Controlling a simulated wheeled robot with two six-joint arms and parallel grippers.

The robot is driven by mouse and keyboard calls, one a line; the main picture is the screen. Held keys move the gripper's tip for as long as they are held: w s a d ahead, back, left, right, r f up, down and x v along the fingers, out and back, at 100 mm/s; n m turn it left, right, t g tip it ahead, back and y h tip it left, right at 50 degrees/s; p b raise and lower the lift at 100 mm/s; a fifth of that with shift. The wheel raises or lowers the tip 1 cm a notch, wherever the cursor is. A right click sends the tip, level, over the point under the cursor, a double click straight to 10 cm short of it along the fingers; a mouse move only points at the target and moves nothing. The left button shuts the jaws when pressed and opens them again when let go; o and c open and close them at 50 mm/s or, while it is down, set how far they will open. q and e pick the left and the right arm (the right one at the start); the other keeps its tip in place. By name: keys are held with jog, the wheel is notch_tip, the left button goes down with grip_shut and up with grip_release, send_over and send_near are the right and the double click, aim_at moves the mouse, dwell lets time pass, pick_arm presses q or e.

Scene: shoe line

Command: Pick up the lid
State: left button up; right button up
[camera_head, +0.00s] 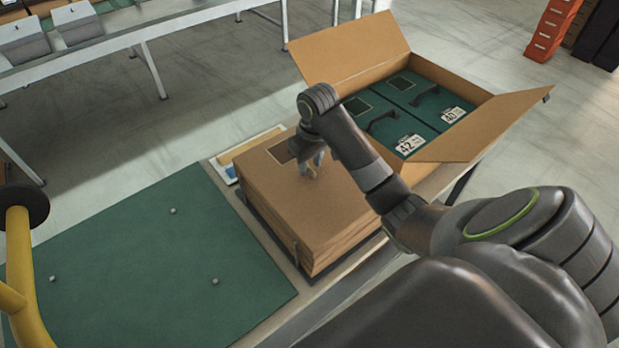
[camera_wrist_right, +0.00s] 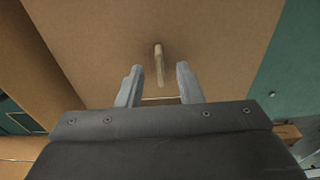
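The lid (camera_head: 275,185) is the top piece of a stack of brown cardboard in the middle of the head view. A small tan tab stands on it, partly hidden by my fingers there. In the right wrist view, the tab (camera_wrist_right: 158,62) shows on the brown lid surface (camera_wrist_right: 95,35). My right gripper (camera_head: 313,168) is over the lid, pointing down. In the wrist view its two grey fingertips (camera_wrist_right: 157,76) are apart, one on each side of the tab's lower end; I see no contact with the tab. My left gripper is not in view.
An open cardboard box (camera_head: 345,50) behind the stack holds green boxes with black handles (camera_head: 433,97). A green mat (camera_head: 140,265) with small grey studs lies left of the stack. A shallow white tray (camera_head: 222,170) lies behind the stack. A yellow post (camera_head: 18,260) stands at the left edge.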

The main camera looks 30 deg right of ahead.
aim_at(310, 168)
jog(key=shift+c, duration=0.3)
grip_shut()
jog(key=shift+r, duration=0.2)
jog(key=shift+r, duration=0.3)
notch_tip(310, 168, up, 9)
jog(key=p, duration=0.8)
